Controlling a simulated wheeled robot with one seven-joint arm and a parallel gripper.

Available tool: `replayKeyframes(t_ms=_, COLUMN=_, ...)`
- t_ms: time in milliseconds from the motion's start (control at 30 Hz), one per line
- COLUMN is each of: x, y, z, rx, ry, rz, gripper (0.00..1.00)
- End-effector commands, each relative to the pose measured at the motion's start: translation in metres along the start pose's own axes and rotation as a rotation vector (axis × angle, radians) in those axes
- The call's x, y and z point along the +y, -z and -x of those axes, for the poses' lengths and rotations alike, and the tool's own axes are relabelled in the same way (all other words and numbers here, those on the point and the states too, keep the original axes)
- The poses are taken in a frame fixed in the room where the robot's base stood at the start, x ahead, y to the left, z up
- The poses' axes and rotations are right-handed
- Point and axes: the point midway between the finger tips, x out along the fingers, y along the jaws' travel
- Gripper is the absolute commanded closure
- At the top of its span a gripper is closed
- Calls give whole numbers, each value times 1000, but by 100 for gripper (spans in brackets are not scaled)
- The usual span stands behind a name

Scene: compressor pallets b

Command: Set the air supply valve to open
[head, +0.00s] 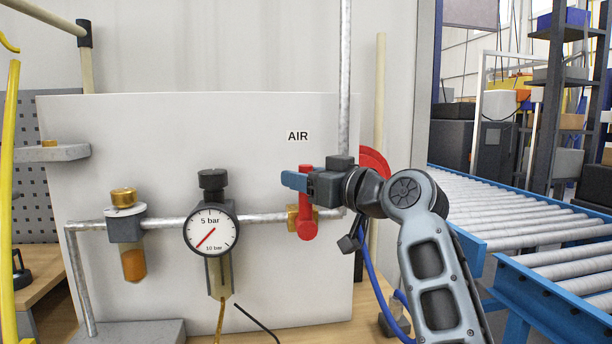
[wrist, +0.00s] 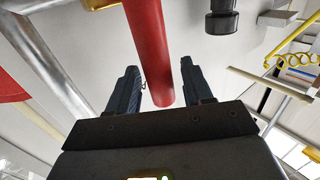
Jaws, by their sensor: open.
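The air supply valve (head: 292,216) is a brass body on the horizontal grey pipe, under the AIR label (head: 298,136). Its red lever (head: 307,230) stands vertical, across the pipe. My gripper (head: 291,180) is at the lever's upper part and hides some of it. In the wrist view the red lever (wrist: 148,45) reaches between the two blue-tipped fingers of my gripper (wrist: 159,72). The fingers are open, with gaps visible on both sides of the lever. The valve's brass body is partly visible at the top of the wrist view (wrist: 100,4).
A pressure gauge (head: 211,231) and a brass-topped filter bowl (head: 133,262) sit on the pipe to the left. A vertical pipe (head: 345,80) rises behind my gripper. A red disc (head: 374,160) and roller conveyors (head: 500,205) are to the right.

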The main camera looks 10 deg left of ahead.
Motion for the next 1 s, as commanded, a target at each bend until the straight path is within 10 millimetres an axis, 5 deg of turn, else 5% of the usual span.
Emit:
replayKeyframes(t_ms=200, x=0, y=0, z=0, rx=0, ry=0, rz=0, gripper=52)
replayKeyframes(t_ms=700, x=0, y=0, z=0, rx=0, ry=0, rz=0, gripper=100)
replayKeyframes(t_ms=1000, x=0, y=0, z=0, rx=0, ry=0, rz=-1, gripper=100)
